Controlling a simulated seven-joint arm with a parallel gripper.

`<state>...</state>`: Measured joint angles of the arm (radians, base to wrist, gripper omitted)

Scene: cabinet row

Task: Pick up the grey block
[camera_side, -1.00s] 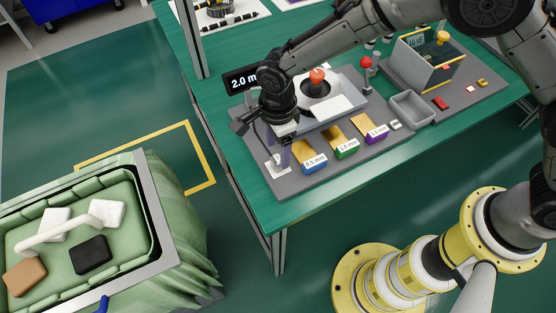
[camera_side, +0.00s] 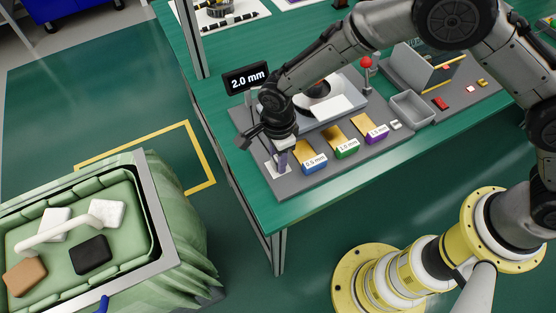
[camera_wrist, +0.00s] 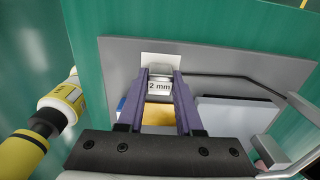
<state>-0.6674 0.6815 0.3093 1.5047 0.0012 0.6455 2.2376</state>
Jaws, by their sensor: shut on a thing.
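The grey block (camera_wrist: 160,88) carries a "2 mm" label and sits between the two purple fingers of my gripper (camera_wrist: 161,74) in the wrist view. The gripper is shut on it. In the side view my gripper (camera_side: 282,160) points down at the front left corner of the grey work mat, over a small white pad (camera_side: 270,170). The block is hidden by the fingers in the side view. The white pad (camera_wrist: 160,59) also shows just beyond the block in the wrist view. I cannot tell whether the block touches the pad.
Blue (camera_side: 314,163), green (camera_side: 347,148) and purple (camera_side: 377,134) labelled holders stand to the right. A "2.0 mm" display (camera_side: 246,78) is behind. A grey tray (camera_side: 411,108) is further right. A green-lined bin (camera_side: 150,205) stands off the table at left.

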